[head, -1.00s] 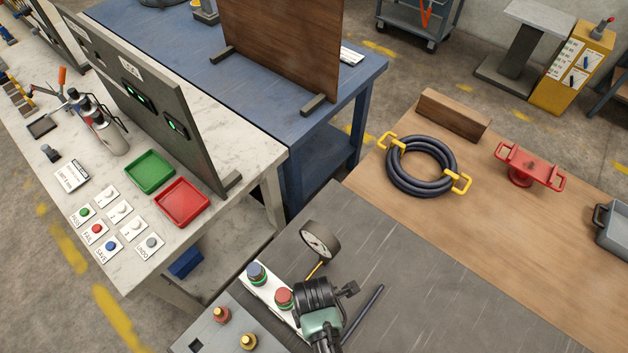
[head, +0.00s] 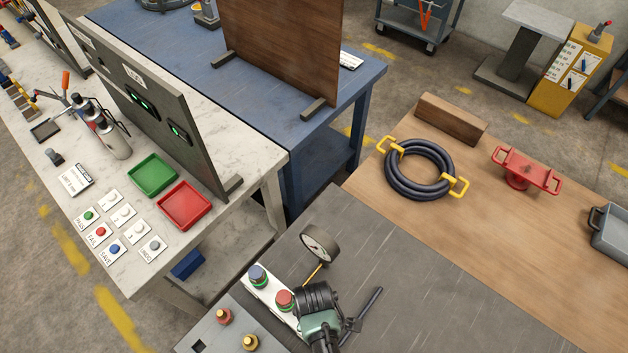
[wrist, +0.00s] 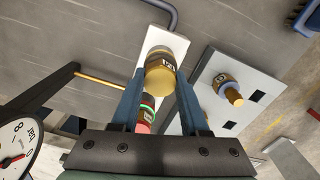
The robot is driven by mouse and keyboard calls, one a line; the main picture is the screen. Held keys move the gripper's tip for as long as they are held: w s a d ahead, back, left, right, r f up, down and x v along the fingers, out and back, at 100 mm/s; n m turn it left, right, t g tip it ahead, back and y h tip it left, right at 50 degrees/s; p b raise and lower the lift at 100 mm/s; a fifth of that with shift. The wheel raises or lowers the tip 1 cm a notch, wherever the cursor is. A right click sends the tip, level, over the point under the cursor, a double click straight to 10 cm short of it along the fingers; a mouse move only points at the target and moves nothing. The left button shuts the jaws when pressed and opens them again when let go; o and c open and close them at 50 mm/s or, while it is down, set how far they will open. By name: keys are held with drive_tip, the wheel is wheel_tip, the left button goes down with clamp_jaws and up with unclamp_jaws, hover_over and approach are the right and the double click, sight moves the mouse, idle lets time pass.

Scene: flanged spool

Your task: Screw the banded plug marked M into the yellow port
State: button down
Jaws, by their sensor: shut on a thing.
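My gripper (wrist: 160,78) is shut on a brass plug (wrist: 160,80) with a dark lettered band, seen between its blue fingers in the wrist view. I cannot read the letter surely. The plug is over the white strip (wrist: 178,42); whether it touches the strip is unclear. In the head view, my gripper's body hides the fingertips and held plug. A yellow-gold fitting (head: 250,342) and a reddish fitting (head: 223,316) stand on the grey plate (head: 205,330). A gold stud with a bluish collar (wrist: 230,90) shows in the wrist view.
A blue-topped plug (head: 257,275) and a red-topped plug (head: 284,299) stand on the white strip beside my gripper. A round gauge (head: 320,243) stands close behind. A dark rod (head: 368,305) lies to the right. The dark bench top beyond it is clear.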

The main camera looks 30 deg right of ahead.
drive_tip(key=m, duration=0.4)
drive_tip(key=shift+s+p, duration=0.1)
drive_tip(key=shift+p, duration=0.3)
drive_tip(key=m, duration=0.5)
drive_tip(key=shift+a+f, duration=0.1)
drive_tip(key=shift+f, duration=0.05)
drive_tip(key=shift+c, duration=1.6)
unclamp_jaws()
